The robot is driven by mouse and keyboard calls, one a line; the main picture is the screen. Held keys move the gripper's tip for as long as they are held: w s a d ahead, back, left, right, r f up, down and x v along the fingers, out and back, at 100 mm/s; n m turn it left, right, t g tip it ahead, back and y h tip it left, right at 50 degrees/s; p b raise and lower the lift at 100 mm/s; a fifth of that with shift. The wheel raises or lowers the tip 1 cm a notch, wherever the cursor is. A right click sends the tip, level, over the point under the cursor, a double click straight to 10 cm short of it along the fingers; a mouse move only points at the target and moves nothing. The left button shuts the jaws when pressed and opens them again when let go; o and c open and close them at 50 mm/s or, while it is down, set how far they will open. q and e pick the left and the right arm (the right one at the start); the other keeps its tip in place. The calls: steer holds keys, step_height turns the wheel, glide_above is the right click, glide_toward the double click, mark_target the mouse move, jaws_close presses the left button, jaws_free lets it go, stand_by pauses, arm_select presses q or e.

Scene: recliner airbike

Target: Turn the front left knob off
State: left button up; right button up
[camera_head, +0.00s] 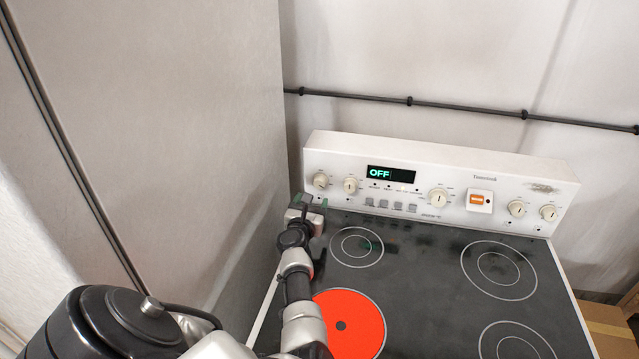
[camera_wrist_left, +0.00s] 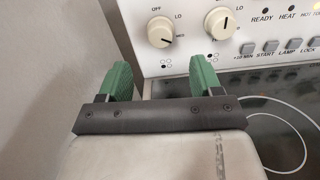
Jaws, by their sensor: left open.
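The leftmost cream knob (camera_head: 320,181) sits at the left end of the stove's back panel. In the left wrist view this knob (camera_wrist_left: 160,31) has its pointer turned to the lower right, away from the OFF mark above it. The second knob (camera_head: 351,185) beside it has a vertical pointer in the left wrist view (camera_wrist_left: 222,22). The front left burner (camera_head: 357,322) glows red. My left gripper (camera_head: 309,200) is just in front of and below the leftmost knob. In the left wrist view its green fingers (camera_wrist_left: 161,77) are spread and empty, with the knob beyond the gap. My right gripper is out of view.
A tall grey wall or cabinet side (camera_head: 190,120) stands close on the left of my left arm. The display (camera_head: 391,174) reads OFF. More knobs and an orange switch (camera_head: 479,200) are farther right. The other burners are dark, and the cooktop (camera_head: 425,280) is clear.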

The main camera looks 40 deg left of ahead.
mark_target(319, 185)
arm_select(q)
steer(key=x, duration=0.3)
steer(key=shift+w+a+f+b, duration=0.15)
steer(key=shift+w+a+b, duration=0.05)
steer(key=shift+w+b, duration=0.15)
steer(key=x, duration=0.2)
steer(key=b+x, duration=0.1)
steer(key=x, duration=0.1)
steer(key=shift+f, duration=0.25)
steer(key=shift+w+a+r+b, duration=0.1)
steer(key=shift+w+a+b, duration=0.1)
steer(key=shift+w+b, duration=0.15)
steer(key=shift+w+a, duration=0.15)
steer(key=shift+w, duration=0.15)
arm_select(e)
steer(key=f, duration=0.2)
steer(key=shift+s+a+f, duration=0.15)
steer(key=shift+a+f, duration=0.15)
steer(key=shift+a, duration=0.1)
arm_select(q)
steer(key=shift+r, duration=0.1)
steer(key=shift+c, duration=1.1)
steer(key=c, duration=0.7)
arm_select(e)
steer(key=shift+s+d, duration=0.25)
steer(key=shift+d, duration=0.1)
